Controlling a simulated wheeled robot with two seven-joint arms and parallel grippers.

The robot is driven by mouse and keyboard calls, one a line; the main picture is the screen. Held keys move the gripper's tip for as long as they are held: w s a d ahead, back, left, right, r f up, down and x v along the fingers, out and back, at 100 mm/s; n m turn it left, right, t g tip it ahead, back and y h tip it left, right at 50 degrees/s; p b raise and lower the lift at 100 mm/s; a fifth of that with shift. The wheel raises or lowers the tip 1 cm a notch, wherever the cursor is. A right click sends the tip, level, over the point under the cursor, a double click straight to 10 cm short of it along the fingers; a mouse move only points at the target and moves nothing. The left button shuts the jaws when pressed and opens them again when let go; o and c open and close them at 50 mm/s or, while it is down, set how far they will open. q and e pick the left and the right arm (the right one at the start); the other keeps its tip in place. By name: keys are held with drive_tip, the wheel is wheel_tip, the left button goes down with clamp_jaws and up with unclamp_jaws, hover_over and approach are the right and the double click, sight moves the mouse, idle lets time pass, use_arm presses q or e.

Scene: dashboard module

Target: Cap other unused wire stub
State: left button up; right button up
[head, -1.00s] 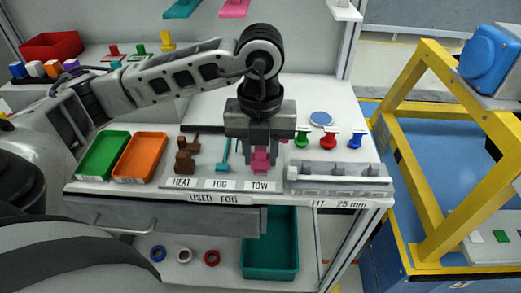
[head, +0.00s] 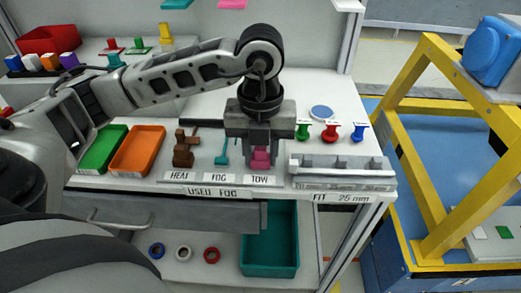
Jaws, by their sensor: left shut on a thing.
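My left gripper (head: 261,150) points straight down over the white worktop, at the label reading TOW. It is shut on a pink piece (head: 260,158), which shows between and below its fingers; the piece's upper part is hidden. A brown piece (head: 183,155) stands behind the label HEAT and a thin teal piece (head: 222,153) behind the label FOG. I cannot make out a wire stub or say which piece is a cap. My right gripper is not in view.
Green, red (head: 329,133) and blue pegs stand right of the gripper, behind a grey slotted block (head: 340,173). Green and orange trays (head: 138,152) lie to the left. A teal bin (head: 270,262) and several rings sit below. A yellow frame (head: 440,190) stands at the right.

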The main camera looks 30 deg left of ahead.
use_arm(q)
drive_tip(key=shift+r+p, duration=0.5)
drive_tip(key=shift+r, duration=0.35)
drive_tip(key=shift+b, duration=0.3)
idle(1.1)
drive_tip(key=shift+f+b, duration=0.95)
drive_tip(key=shift+f, duration=0.2)
drive_tip(key=o, duration=1.2)
drive_tip(key=shift+r, duration=0.1)
